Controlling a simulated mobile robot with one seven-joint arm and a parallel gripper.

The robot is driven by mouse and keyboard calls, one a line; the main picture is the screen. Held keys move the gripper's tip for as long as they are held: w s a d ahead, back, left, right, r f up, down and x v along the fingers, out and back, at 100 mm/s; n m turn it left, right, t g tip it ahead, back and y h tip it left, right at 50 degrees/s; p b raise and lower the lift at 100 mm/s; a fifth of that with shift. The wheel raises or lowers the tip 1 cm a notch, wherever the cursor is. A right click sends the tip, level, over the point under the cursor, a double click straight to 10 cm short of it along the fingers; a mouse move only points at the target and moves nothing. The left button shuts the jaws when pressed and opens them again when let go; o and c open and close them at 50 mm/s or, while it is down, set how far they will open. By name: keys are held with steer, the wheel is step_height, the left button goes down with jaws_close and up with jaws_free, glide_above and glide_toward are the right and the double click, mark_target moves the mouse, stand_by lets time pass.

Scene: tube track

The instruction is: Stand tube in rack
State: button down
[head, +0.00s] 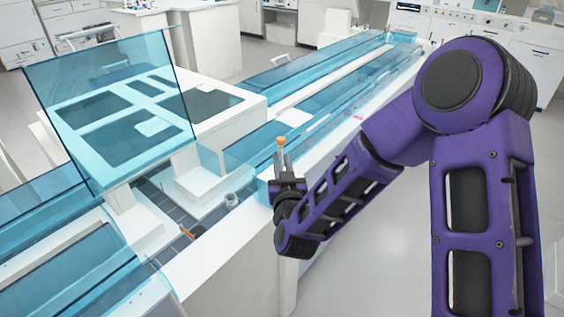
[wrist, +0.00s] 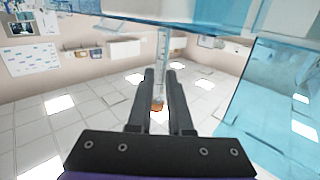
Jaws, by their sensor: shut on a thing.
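A clear tube with an orange cap (head: 281,145) stands about upright in my gripper (head: 288,184), cap up, above the edge of the white bench. In the wrist view the graduated tube (wrist: 162,48) runs between the two dark fingers of my gripper (wrist: 160,76), with its orange cap (wrist: 157,104) nearer the palm; that view looks upside down. The gripper is shut on the tube. A small grey, round-topped thing (head: 232,200) stands on the white ledge left of the gripper. I cannot tell whether it is the rack.
A tilted blue transparent lid (head: 120,110) stands open at left over the dark track (head: 165,205). A small orange-brown item (head: 187,232) lies in the track. Blue covers (head: 330,95) run along the bench behind the gripper. The floor at right is clear.

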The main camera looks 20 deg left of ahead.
steer(key=shift+f, duration=0.2)
steer(key=c, duration=0.8)
jaws_free()
steer(key=shift+o, duration=0.2)
